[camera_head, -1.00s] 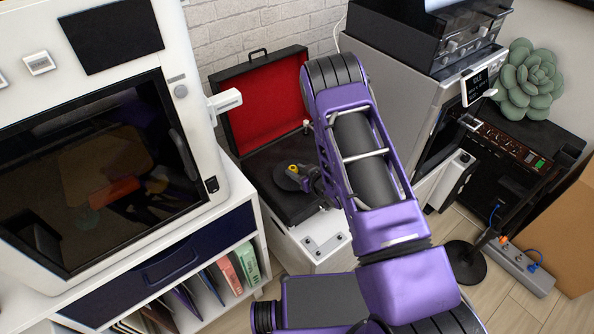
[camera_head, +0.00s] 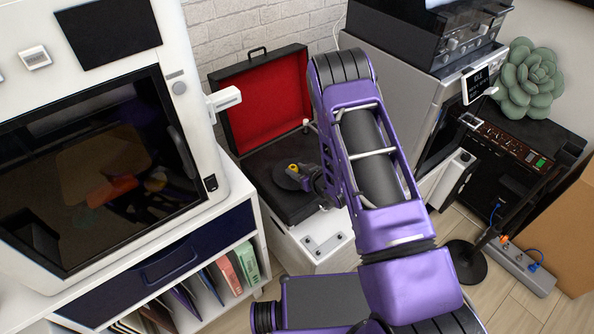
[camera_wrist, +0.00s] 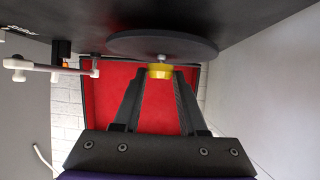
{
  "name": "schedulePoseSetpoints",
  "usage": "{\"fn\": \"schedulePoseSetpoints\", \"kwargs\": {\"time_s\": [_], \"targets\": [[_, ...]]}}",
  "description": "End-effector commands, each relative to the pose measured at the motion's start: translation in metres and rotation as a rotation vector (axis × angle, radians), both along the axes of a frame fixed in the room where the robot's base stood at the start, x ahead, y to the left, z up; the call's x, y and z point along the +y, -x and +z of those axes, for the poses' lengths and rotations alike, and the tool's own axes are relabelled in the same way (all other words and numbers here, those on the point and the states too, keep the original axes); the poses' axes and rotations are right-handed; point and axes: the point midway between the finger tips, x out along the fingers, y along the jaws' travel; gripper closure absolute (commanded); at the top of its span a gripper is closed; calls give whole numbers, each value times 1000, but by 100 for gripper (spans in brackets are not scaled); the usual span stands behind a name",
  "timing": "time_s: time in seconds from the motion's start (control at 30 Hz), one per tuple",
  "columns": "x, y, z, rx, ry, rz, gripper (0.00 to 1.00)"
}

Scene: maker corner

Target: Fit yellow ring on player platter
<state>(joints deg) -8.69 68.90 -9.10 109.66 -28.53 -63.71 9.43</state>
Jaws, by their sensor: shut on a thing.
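The yellow ring (camera_wrist: 159,71) sits between the fingertips of my gripper (camera_wrist: 160,75) in the wrist view. My gripper is shut on it. The dark round platter (camera_wrist: 150,44) of the record player shows upside down, with its short metal spindle (camera_wrist: 160,57) pointing at the ring. The ring is at the spindle's tip, apart from the platter's face; I cannot tell whether it is around the spindle. In the head view the ring (camera_head: 292,167) is a small yellow spot over the platter (camera_head: 282,180), and my gripper (camera_head: 298,172) reaches in from the right.
The player's open lid (camera_head: 265,97) with red lining stands behind the platter. A white tonearm (camera_wrist: 45,68) lies left of the platter in the wrist view. A white cabinet with a dark window (camera_head: 95,180) stands left, and a grey machine (camera_head: 400,95) right.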

Motion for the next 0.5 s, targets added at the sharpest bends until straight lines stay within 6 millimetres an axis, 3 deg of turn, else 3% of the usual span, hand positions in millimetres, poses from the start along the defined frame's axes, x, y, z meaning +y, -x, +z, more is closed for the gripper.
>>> {"fn": "schedulePoseSetpoints", "kwargs": {"time_s": [0.5], "targets": [[0,0,-4,0,1,0,100]]}}
